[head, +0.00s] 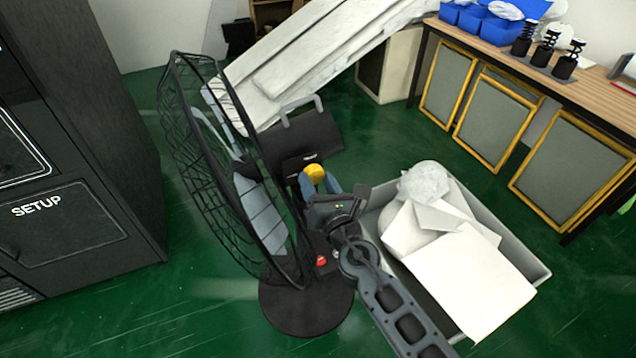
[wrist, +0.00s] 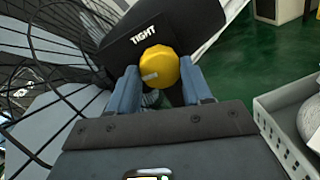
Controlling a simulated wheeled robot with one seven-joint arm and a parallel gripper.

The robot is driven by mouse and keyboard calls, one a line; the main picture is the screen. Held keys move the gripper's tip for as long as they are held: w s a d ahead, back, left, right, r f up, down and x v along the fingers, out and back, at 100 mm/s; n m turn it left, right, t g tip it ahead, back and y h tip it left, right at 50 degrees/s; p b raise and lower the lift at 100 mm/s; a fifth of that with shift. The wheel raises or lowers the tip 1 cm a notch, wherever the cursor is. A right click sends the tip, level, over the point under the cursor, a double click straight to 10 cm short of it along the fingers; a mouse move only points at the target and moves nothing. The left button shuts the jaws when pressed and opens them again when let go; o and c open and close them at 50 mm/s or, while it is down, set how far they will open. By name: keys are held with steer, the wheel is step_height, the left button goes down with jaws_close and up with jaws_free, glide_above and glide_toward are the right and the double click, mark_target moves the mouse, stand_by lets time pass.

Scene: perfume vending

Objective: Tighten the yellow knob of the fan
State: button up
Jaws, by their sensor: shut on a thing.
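The fan (head: 262,215) stands on a round black base, its wire cage facing left. Its yellow knob (head: 315,173) sits on the side of the black motor housing (head: 300,138). In the wrist view the yellow knob (wrist: 159,66) has a pale mark on its lower left, and the word TIGHT is printed on the housing just above it. My gripper (head: 318,187) is at the knob, with its blue-grey fingers on either side of it. In the wrist view my gripper (wrist: 158,82) is shut on the knob. The inner finger contact is partly hidden.
A grey bin (head: 520,262) with white sheets stands right of the fan, close to my arm. A dark SETUP cabinet (head: 75,150) is at the left. A wooden table (head: 600,98) stands at the upper right. Green floor (head: 200,310) is clear at the front left.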

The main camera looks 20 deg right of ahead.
steer(key=m, duration=0.4)
steer(key=shift+d, duration=0.1)
steer(key=m, duration=0.4)
steer(key=shift+r, duration=0.1)
steer(key=m, duration=0.4)
steer(key=shift+y+p, duration=0.3)
steer(key=shift+m+g, duration=0.3)
steer(key=shift+m, duration=1.5)
steer(key=shift+p, duration=0.3)
steer(key=o, duration=1)
steer(key=shift+o, duration=0.2)
steer(key=s+b, duration=0.1)
steer(key=s, duration=0.6)
steer(key=shift+s+r, duration=0.25)
steer(key=shift+s, duration=0.15)
